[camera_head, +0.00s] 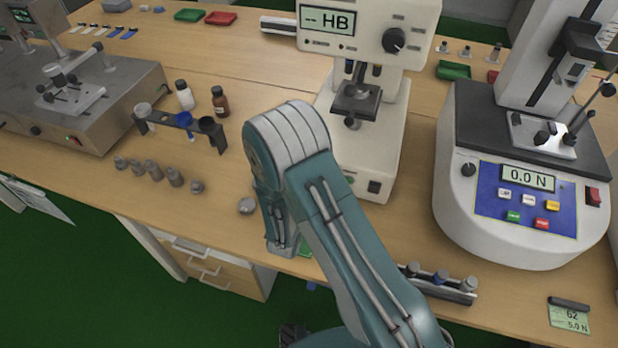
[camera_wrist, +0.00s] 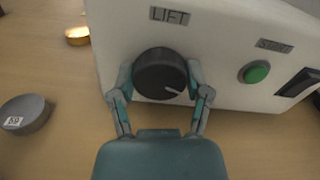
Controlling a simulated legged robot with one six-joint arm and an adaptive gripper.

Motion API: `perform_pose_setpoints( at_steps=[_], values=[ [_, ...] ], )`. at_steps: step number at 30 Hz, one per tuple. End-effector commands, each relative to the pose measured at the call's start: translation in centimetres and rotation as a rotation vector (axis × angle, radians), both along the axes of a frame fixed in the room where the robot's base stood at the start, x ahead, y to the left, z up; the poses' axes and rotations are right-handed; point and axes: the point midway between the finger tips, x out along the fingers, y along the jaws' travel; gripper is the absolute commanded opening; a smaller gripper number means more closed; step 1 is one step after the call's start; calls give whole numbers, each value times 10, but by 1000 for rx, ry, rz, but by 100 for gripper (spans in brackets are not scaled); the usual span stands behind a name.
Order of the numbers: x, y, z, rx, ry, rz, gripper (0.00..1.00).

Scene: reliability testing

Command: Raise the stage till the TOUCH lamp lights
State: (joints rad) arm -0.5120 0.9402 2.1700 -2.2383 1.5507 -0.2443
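The hardness tester (camera_head: 364,155) stands at the centre of the bench in the head view, its display (camera_head: 328,19) reading "-- HB". Its stage (camera_head: 356,100) sits below the head, with a visible gap under the indenter area. No TOUCH label is readable, and I cannot tell any lamp lit. In the wrist view, the black LIFT knob (camera_wrist: 160,74) is on the tester's front, its white pointer mark toward the lower right. My gripper (camera_wrist: 161,82) has one finger on each side of the knob, the pads appearing to touch it. My arm hides knob and gripper in the head view.
A green START button (camera_wrist: 257,72) and a black switch (camera_wrist: 297,82) are right of the knob. A grey labelled disc (camera_wrist: 26,114) lies left of my gripper.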

Motion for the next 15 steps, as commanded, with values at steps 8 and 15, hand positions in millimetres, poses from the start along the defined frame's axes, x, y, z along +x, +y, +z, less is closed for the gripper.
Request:
perform_pose_setpoints(
  at_steps=[8,15],
  values=[
    [2,2,0,-49,19,4,15],
    [2,3,0,-169,68,6,15]
  ],
)
